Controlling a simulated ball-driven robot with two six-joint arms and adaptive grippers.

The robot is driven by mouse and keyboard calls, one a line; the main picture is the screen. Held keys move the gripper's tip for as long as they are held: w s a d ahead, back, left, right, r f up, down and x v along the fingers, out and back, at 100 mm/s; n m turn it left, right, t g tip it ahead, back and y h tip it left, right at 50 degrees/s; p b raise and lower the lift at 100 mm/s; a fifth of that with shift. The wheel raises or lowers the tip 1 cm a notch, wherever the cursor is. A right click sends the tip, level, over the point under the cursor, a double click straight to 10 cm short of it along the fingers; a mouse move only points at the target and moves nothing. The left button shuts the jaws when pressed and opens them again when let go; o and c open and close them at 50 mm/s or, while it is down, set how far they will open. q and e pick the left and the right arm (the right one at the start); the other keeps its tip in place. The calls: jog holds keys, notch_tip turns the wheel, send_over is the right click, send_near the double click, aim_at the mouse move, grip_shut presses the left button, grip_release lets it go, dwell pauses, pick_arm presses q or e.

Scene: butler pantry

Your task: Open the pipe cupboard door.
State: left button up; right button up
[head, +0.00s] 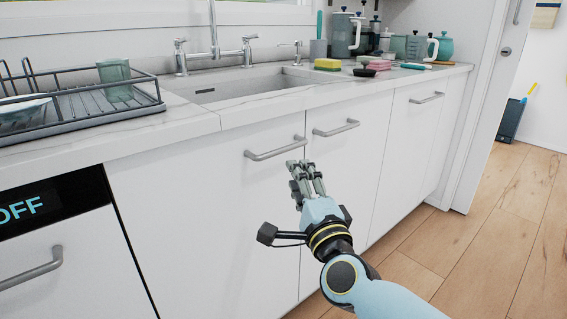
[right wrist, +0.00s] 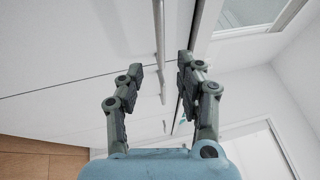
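White cupboard doors run under the sink; which one is the pipe cupboard is not marked. The left sink door (head: 200,215) and the right sink door (head: 350,165) both look shut. The left door has a grey bar handle (head: 273,152); the right door has its own bar handle (head: 336,128). My right gripper (head: 299,167) is in front of the doors, just below and right of the left handle's right end. In the right wrist view, my right gripper (right wrist: 160,72) is open, with a bar handle (right wrist: 158,40) showing between its fingers. Contact cannot be told. My left gripper is out of view.
The marble counter (head: 190,128) overhangs the doors, with a sink (head: 240,85) and a dish rack (head: 75,112) on it. A dishwasher (head: 60,230) marked OFF stands at the left. Another handled door (head: 405,140) is at the right. The wooden floor (head: 480,240) is clear.

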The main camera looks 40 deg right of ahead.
aim_at(284, 152)
jog(key=x, duration=1)
jog(key=shift+w, duration=0.1)
grip_shut()
